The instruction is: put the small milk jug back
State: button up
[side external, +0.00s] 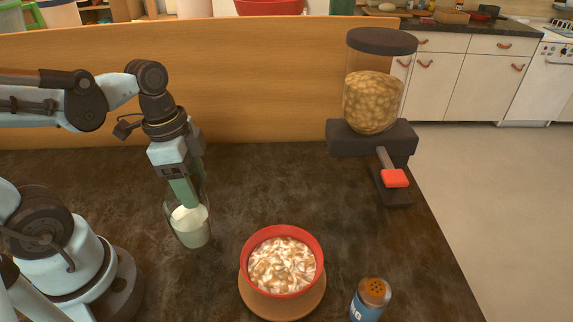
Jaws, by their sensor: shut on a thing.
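The small milk jug (190,226) is a clear vessel with white milk in it, on or just above the dark counter at the left. I cannot tell whether its base touches the counter. My gripper (188,205) points down at it from above, with green fingers reaching to its rim. It is shut on the jug's upper part, and the fingers hide some of the rim. The jug looks about upright, perhaps slightly tilted.
A red bowl (282,262) of cereal sits on a round brown board (258,304) right of the jug. A shaker (371,298) stands at the front. A cereal dispenser (374,100) with a red-tipped lever (394,178) stands at the back right. A wooden panel (260,80) closes the back.

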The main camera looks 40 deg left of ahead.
jog(key=shift+f, duration=1.55)
jog(key=shift+f, duration=0.15)
jog(key=o, duration=1.4)
notch_tip(320, 180, up, 12)
jog(key=s+a, duration=0.1)
jog(key=w+f+n+t+y, duration=0.1)
jog(key=w+f+n+t, duration=0.3)
jog(key=n, duration=0.5)
jog(key=shift+w+d+f+t, duration=0.15)
jog(key=shift+w+d+t, duration=0.15)
jog(key=shift+w+t, duration=1.2)
jog(key=shift+w+g, duration=0.35)
jog(key=shift+g, duration=0.05)
